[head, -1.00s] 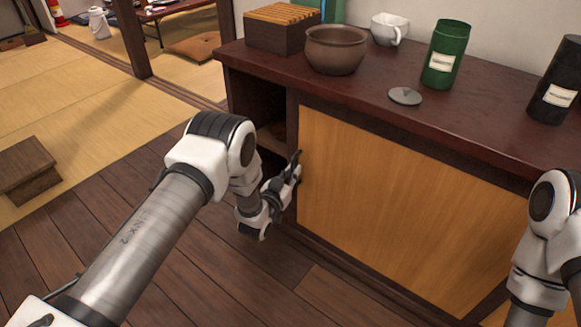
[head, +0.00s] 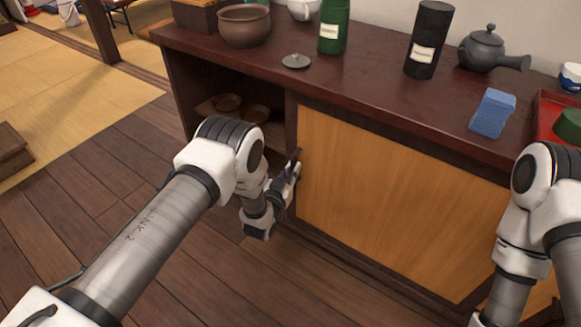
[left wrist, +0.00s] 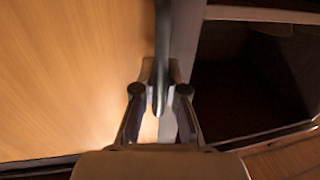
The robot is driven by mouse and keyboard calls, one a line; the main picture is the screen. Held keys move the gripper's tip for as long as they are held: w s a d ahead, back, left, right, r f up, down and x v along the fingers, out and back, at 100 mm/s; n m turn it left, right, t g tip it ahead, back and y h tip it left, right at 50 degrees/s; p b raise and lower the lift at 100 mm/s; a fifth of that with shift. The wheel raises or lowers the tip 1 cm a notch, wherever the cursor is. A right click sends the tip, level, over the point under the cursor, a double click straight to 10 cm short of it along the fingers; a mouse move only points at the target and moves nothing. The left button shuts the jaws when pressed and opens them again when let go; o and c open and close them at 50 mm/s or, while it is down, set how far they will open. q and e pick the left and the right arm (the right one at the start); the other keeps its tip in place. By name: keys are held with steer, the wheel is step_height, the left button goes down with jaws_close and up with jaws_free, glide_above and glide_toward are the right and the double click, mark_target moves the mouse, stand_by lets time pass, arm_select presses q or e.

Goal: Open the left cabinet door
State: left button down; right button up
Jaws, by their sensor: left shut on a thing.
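The left cabinet door (head: 385,205) is a light-wood sliding panel in a dark frame. It stands partly open, with a dark opening (head: 215,95) to its left. My left gripper (head: 294,160) is at the door's left edge. In the left wrist view the gripper (left wrist: 160,95) has its fingers closed around a thin upright bar, the door handle (left wrist: 161,45), beside the door panel (left wrist: 70,75). The dark cabinet inside shows to the right there. My right arm is at the right of the head view; its gripper is out of frame.
Brown dishes (head: 255,113) stand on a shelf inside the opening. Floor in front is clear.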

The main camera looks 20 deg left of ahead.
arm_select(q)
steer(key=shift+d, duration=0.2)
steer(key=c, duration=1.2)
jaws_free()
steer(key=shift+s, duration=0.1)
steer(key=s+a, duration=0.1)
steer(key=s, duration=1)
steer(key=shift+s+a, duration=0.4)
